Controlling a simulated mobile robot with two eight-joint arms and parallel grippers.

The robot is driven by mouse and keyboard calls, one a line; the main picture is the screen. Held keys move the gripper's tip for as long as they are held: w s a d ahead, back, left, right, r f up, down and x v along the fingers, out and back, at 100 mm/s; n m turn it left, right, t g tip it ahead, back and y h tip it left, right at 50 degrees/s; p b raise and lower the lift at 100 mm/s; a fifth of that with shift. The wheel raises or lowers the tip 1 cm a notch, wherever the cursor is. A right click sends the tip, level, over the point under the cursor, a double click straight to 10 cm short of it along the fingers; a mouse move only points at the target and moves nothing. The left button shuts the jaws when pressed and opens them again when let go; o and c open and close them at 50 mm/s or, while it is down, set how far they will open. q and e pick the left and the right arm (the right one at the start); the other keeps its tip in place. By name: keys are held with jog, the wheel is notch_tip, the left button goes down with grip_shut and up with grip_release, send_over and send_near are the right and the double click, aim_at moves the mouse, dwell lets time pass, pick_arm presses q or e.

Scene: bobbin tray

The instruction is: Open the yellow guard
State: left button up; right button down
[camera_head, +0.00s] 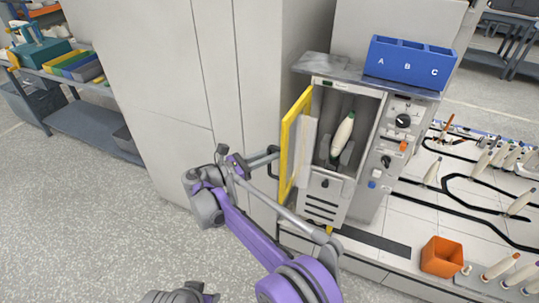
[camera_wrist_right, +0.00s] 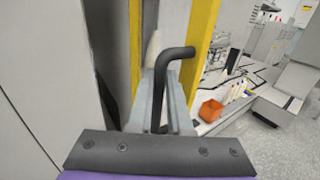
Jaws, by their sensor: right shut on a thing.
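The yellow guard (camera_head: 293,140) is a yellow-framed door with a clear pane on the left side of the grey machine. It stands swung out from the machine's opening, and a white bobbin (camera_head: 343,133) shows inside. My right gripper (camera_head: 258,162) is at the guard's outer face, shut on its black bar handle (camera_head: 273,160). In the right wrist view the bent black handle (camera_wrist_right: 178,55) lies between the grey fingers (camera_wrist_right: 160,100), with the yellow frame (camera_wrist_right: 202,45) just beyond. A grey part of my other arm shows at the head view's bottom edge; its fingers are not seen.
A tall grey cabinet (camera_head: 170,90) stands close to the left of the guard. A blue bin marked A, B, C (camera_head: 408,63) sits on the machine. An orange box (camera_head: 441,257) and several bobbins are on the worktop at right. The floor at left is clear.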

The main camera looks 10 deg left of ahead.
jog(key=c, duration=0.8)
grip_release()
jog(key=shift+c, duration=0.2)
jog(key=shift+a, duration=0.1)
jog(key=v, duration=1)
jog(key=shift+s+a, duration=0.2)
